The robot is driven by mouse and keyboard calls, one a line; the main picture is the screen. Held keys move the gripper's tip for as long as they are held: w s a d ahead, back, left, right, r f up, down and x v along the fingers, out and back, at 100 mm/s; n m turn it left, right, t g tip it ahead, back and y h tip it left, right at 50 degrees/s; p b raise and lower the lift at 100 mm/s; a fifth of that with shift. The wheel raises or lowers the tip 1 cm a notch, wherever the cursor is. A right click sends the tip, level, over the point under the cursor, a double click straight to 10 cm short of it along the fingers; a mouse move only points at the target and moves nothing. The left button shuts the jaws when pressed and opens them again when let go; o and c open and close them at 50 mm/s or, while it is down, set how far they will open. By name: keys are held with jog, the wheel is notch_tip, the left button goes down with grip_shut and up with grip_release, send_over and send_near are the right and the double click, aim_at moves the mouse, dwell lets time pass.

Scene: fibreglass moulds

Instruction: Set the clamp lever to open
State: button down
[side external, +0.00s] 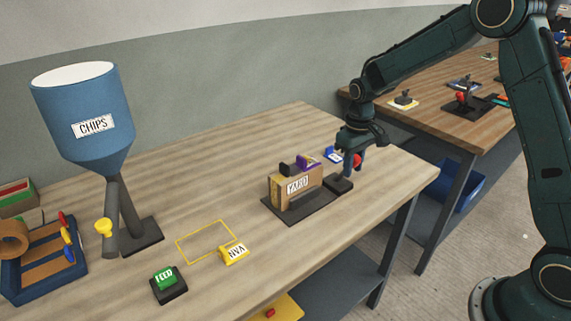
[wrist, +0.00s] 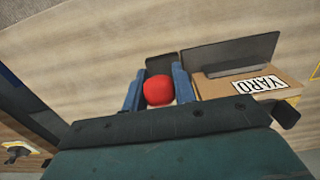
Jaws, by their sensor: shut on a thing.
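The clamp lever has a red ball knob (side external: 357,160) and stands by a dark block (side external: 340,185) at the right end of the work table. My gripper (side external: 351,168) points down over it and is shut on the red knob. In the wrist view the knob (wrist: 159,91) sits between the two blue fingers of my gripper (wrist: 158,86). The lever's shaft is mostly hidden by the fingers, and I cannot tell which setting it is at. A box labelled like "YARO" (side external: 283,201) on a dark plate is just left of it.
A blue CHIPS hopper (side external: 82,112) stands at the left. A green button (side external: 166,278), a yellow tag (side external: 234,253) and an empty yellow outline (side external: 187,255) are at the front. The table's middle back is clear.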

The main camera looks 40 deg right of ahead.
jog(key=shift+w+r, duration=0.1)
jog(key=shift+w, duration=0.05)
jog(key=shift+w+r+g, duration=0.25)
jog(key=shift+w+g, duration=0.3)
jog(key=shift+g, duration=0.15)
jog(key=shift+w+r+g, duration=0.2)
jog(key=shift+w+g, duration=0.35)
jog(key=shift+g, duration=0.15)
jog(key=shift+w+r, duration=0.15)
jog(key=shift+w, duration=1.2)
jog(key=shift+w+f, duration=0.2)
jog(key=shift+w, duration=0.7)
jog(key=shift+w+f, duration=0.2)
jog(key=shift+w, duration=0.75)
jog(key=c, duration=1.1)
grip_release()
jog(key=shift+f, duration=0.1)
jog(key=shift+s, duration=0.35)
